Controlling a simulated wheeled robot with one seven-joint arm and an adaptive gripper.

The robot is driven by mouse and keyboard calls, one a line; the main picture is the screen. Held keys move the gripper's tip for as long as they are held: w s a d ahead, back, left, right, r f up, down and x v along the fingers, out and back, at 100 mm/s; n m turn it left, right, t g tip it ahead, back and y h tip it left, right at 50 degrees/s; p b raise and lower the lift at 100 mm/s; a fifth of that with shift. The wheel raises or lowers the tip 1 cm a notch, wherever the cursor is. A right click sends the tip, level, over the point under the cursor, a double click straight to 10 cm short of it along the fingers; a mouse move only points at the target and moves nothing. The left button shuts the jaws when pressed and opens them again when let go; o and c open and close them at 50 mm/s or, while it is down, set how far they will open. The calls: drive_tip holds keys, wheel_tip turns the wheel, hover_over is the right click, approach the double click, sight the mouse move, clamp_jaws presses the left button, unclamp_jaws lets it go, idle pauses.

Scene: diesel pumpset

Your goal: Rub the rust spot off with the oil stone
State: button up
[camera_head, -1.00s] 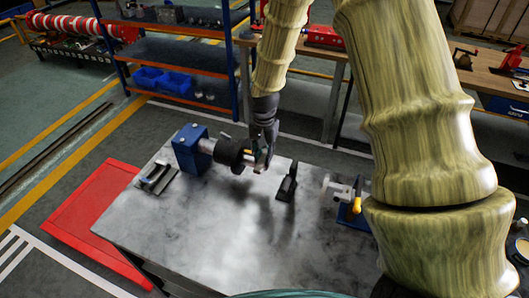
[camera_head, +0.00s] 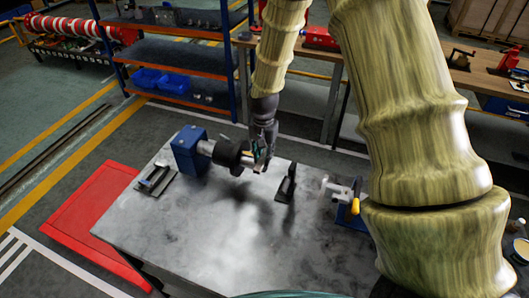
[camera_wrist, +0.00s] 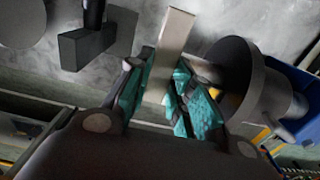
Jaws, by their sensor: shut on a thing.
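My gripper (camera_head: 262,160) is over the grey table, at the right end of the dark cylindrical workpiece (camera_head: 233,154) held by a blue headstock (camera_head: 189,151). In the wrist view my gripper (camera_wrist: 168,100) has its teal finger pads shut on a pale, bar-shaped oil stone (camera_wrist: 172,45), which sticks out past the fingertips. The workpiece's dark disc (camera_wrist: 232,78) is just right of the fingers in the wrist view. I cannot tell whether the stone touches it. The rust spot cannot be made out in either view.
A dark upright stand (camera_head: 286,184) is right of the workpiece, and a blue unit with a yellow handle (camera_head: 354,207) is farther right. A small holder (camera_head: 155,180) lies at the table's left. The table front (camera_head: 215,250) is clear.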

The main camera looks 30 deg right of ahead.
drive_tip(key=shift+s+a+f, duration=0.1)
drive_tip(key=shift+s+a, duration=0.2)
drive_tip(key=shift+s, duration=0.05)
drive_tip(key=shift+w+d, duration=0.85)
drive_tip(key=shift+d, duration=0.05)
drive_tip(key=shift+a, duration=0.1)
drive_tip(key=shift+s+a+p, duration=0.35)
drive_tip(key=shift+s+a, duration=0.45)
drive_tip(key=shift+s, duration=0.05)
drive_tip(key=shift+w+d, duration=0.1)
drive_tip(key=shift+w+d, duration=0.8)
